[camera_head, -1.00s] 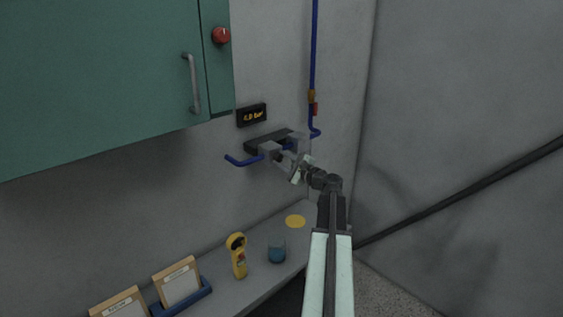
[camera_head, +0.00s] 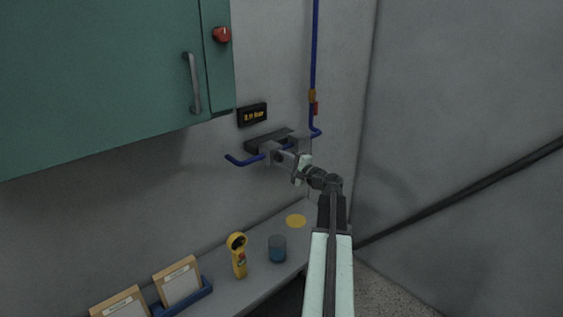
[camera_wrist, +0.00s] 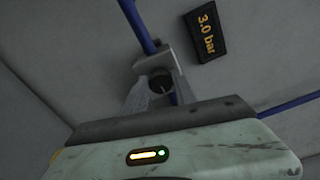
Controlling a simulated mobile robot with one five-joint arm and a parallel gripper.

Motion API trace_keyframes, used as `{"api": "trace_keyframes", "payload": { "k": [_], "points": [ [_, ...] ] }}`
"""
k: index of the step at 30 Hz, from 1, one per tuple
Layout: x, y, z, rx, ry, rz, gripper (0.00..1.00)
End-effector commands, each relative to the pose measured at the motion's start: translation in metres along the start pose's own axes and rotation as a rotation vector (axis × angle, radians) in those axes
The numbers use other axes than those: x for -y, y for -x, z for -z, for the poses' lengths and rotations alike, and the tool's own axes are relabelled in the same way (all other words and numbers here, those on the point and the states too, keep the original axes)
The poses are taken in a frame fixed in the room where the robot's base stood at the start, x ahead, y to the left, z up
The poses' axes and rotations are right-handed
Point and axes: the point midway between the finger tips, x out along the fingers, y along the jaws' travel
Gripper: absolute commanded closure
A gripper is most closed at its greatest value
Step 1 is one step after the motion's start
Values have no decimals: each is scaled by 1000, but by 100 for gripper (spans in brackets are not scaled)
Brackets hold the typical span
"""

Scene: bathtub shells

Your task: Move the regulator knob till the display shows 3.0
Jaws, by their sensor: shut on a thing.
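The dark round regulator knob (camera_wrist: 160,80) shows in the wrist view, between the two grey fingers of my gripper (camera_wrist: 160,92), which is shut on it. The knob sits on a grey regulator block (camera_wrist: 152,62) on the wall pipe. The black display (camera_wrist: 205,32) reads 3.0 bar in orange, tilted in the wrist view. In the head view the display (camera_head: 252,115) hangs just above the regulator, its digits too small to read surely. My gripper (camera_head: 284,158) reaches the regulator's front there and hides the knob.
A blue pipe (camera_head: 315,60) runs down the wall at the right. A green cabinet (camera_head: 100,80) hangs at upper left. On the shelf below stand a yellow handheld device (camera_head: 238,256), a blue cup (camera_head: 277,250) and boxes in a blue tray (camera_head: 190,300). A yellow disc (camera_head: 296,221) lies near the shelf's right end.

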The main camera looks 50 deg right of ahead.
Motion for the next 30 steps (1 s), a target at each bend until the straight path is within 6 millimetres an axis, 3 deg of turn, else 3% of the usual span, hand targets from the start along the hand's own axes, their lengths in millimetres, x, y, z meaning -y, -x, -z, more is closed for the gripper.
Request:
{"api": "trace_keyframes", "payload": {
  "k": [9,10,12,23,30],
  "points": [
    [3,-1,1,-3,-4,7,100],
    [3,-1,2,-3,-4,7,60],
    [2,-1,1,-3,-3,6,46],
    [1,4,1,-3,-2,3,46],
    [1,40,0,-4,-2,4,46]
  ]
}}
